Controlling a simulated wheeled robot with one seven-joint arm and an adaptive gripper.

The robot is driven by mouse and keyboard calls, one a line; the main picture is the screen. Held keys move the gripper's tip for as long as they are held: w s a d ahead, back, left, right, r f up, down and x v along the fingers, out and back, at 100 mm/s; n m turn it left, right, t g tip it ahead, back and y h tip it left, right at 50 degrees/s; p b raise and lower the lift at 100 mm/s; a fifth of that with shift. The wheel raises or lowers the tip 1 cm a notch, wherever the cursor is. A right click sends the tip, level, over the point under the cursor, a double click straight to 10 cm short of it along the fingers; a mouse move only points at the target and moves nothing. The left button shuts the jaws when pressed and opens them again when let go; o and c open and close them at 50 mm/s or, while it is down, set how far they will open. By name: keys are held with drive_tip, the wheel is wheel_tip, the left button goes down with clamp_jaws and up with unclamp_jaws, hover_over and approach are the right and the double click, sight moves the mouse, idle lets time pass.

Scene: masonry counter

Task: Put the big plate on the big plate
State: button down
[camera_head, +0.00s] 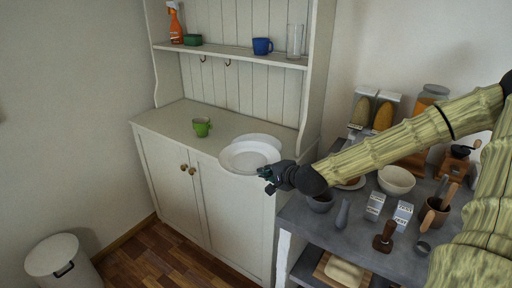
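One big white plate (247,156) shows over the front edge of the white cabinet's counter. A second big white plate (264,139) shows partly behind it, farther back on the counter; the front plate overlaps it in the picture. I cannot tell whether the two plates touch. My gripper (266,177) is at the near right rim of the front plate. Its dark fingers are small here, and I cannot tell whether they grip the rim.
A green cup (202,127) stands left of the plates on the counter (165,117). The shelf above holds a blue mug (262,46), a glass (295,40) and a spray bottle (175,22). At right, a crowded grey table (330,222) holds bowls, cartons and jars.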

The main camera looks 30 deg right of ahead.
sight(266, 146)
drive_tip(key=shift+s+d+r, duration=0.15)
drive_tip(key=shift+d+r, duration=0.55)
drive_tip(key=shift+r, duration=0.05)
drive_tip(key=w+d, duration=0.2)
drive_tip(key=w, duration=0.2)
drive_tip(key=w+d+f+p, duration=0.1)
drive_tip(key=w+d, duration=0.2)
drive_tip(key=w, duration=0.2)
drive_tip(key=w+d, duration=0.3)
drive_tip(key=w, duration=0.1)
drive_tip(key=shift+w+d+f, duration=0.15)
drive_tip(key=shift+d+f, duration=0.05)
drive_tip(key=shift+f, duration=0.05)
drive_tip(key=shift+f+p, duration=0.35)
drive_tip(key=shift+f, duration=1.4)
drive_tip(key=shift+f+b, duration=0.35)
drive_tip(key=shift+f, duration=0.05)
drive_tip(key=c, duration=1.6)
unclamp_jaws()
drive_tip(key=shift+c, duration=0.2)
